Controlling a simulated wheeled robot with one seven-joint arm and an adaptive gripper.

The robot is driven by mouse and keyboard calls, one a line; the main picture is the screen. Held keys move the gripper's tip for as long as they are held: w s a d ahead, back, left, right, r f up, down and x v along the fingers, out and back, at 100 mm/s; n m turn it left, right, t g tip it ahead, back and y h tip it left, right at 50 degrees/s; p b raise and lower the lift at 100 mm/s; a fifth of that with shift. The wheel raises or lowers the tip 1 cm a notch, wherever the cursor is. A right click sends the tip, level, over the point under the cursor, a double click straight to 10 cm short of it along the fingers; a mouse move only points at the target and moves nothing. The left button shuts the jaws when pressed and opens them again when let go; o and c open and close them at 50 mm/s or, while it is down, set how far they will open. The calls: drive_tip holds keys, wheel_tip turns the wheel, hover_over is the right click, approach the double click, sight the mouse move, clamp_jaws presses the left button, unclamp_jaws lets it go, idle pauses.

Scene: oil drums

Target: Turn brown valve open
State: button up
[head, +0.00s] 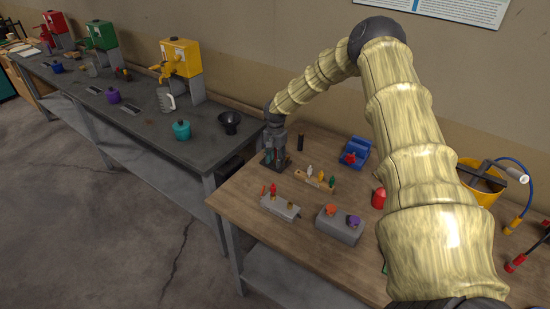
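No valve is clearly brown. A small brownish-yellow piece (291,206) sits on the left grey block (279,210), to the right of a red knob (272,188). An orange-brown knob (330,209) stands on the right grey block (340,228), beside a purple knob (353,220). My gripper (275,161) points down at the back left of the wooden table, behind and apart from both blocks. Its fingers are small and dark, with something dark and teal around their tips. I cannot tell whether they are open or hold anything.
Yellow (180,58), green (101,35) and red (58,24) drums stand on the dark bench at left, with a teal pot (181,130) and a black funnel (230,122). A rack (315,180), a blue box (354,151) and a yellow bucket (480,185) crowd the wooden table.

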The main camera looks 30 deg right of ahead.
drive_tip(key=shift+s+d+r, duration=0.1)
drive_tip(key=shift+s+r, duration=0.1)
drive_tip(key=shift+s, duration=0.25)
drive_tip(key=shift+s+r, duration=0.15)
drive_tip(key=shift+s, duration=0.3)
drive_tip(key=shift+s+r, duration=0.45)
drive_tip(key=shift+s, duration=0.05)
drive_tip(key=shift+w+f, duration=0.75)
drive_tip(key=shift+w, duration=0.15)
clamp_jaws()
drive_tip(key=shift+s+r, duration=0.1)
drive_tip(key=shift+r, duration=0.1)
